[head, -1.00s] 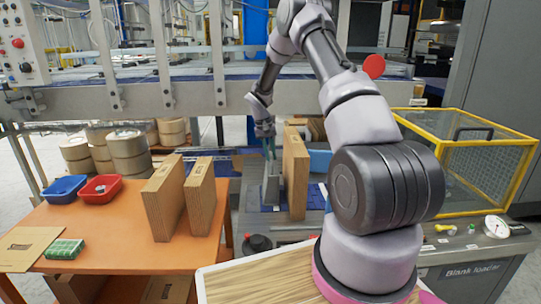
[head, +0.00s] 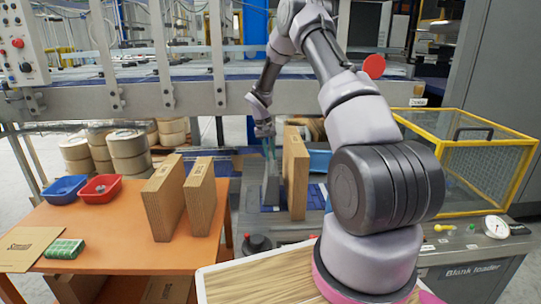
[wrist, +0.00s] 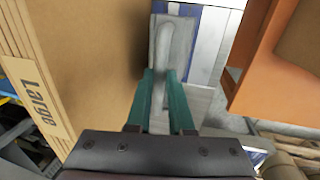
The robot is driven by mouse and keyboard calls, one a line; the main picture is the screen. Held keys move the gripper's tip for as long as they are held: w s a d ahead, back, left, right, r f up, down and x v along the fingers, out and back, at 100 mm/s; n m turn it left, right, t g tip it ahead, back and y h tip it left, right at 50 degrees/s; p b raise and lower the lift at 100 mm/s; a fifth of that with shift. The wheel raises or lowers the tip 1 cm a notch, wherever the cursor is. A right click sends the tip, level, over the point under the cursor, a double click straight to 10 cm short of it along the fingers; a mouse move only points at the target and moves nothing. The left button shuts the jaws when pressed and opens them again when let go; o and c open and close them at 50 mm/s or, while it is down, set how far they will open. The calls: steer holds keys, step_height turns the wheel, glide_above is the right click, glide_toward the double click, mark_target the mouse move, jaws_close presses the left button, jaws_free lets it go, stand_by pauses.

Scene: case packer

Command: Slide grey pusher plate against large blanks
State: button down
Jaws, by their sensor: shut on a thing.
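The grey pusher plate (head: 271,186) stands upright on the blank loader's bed, just left of the stack of large blanks (head: 296,174). In the wrist view the large blanks (wrist: 85,55) fill the left side, with a "Large" label on their edge. My gripper (head: 268,150) is above the plate. In the wrist view its green fingers (wrist: 160,85) are shut on the upper part of the pusher plate (wrist: 170,40). The plate looks close to the blanks, but I cannot tell whether they touch.
An orange table (head: 115,240) at left holds two brown blank stacks (head: 164,205), a blue bin (head: 64,188) and a red bin (head: 100,188). A yellow-framed guard (head: 470,150) stands at right. A black knob (head: 257,243) is on the loader's front.

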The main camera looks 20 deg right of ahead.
steer(key=d, duration=0.1)
steer(key=s+d, duration=0.1)
steer(key=d, duration=0.1)
steer(key=shift+d, duration=0.15)
steer(key=c, duration=0.8)
jaws_free()
